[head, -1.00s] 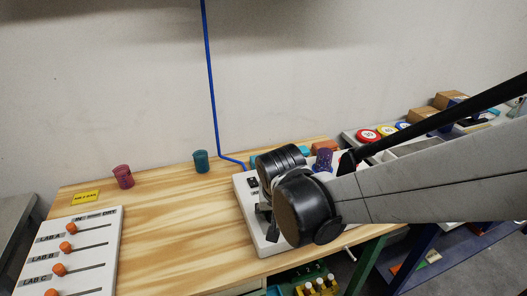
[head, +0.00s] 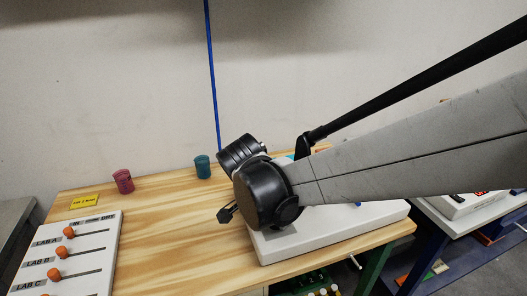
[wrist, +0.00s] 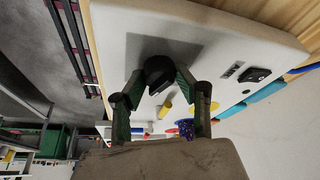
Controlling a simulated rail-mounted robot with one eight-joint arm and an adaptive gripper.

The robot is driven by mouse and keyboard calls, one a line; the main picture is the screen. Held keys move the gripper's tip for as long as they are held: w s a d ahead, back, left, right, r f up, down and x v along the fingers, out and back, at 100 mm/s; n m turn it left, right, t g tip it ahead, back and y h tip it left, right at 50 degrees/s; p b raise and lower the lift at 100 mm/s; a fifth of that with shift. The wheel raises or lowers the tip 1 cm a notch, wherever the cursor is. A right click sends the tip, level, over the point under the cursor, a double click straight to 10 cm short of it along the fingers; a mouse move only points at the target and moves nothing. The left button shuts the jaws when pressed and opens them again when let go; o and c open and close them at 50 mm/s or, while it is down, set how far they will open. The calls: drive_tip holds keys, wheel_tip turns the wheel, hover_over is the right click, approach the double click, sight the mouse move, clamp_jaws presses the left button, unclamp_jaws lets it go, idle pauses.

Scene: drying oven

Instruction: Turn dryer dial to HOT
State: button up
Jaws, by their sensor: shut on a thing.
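The dryer is a white panel-like unit (head: 385,217) on the right part of the wooden bench; my arm covers much of it in the head view. In the wrist view its white face (wrist: 118,45) fills the upper middle. A round dark dial (wrist: 158,72) stands out from that face. My gripper (wrist: 159,80) has its two dark green fingers closed on the dial from both sides. The dial's markings and pointer cannot be read. In the head view the dial and the fingertips are hidden behind my wrist.
A black rocker switch (wrist: 257,75) sits on the dryer's face. A yellow peg (wrist: 165,109) and other coloured items lie beyond the fingers. A slider board (head: 75,250) stands at left, with a pink cup (head: 123,181) and a teal cup (head: 202,166) behind. Bench between is clear.

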drive_tip(key=shift+m, duration=0.6)
drive_tip(key=shift+m+g, duration=0.3)
drive_tip(key=o, duration=1.1)
drive_tip(key=shift+o, duration=0.2)
drive_tip(key=shift+r, duration=0.1)
drive_tip(key=v, duration=1.1)
drive_tip(key=shift+s+a+r, duration=0.15)
drive_tip(key=shift+a+r, duration=0.15)
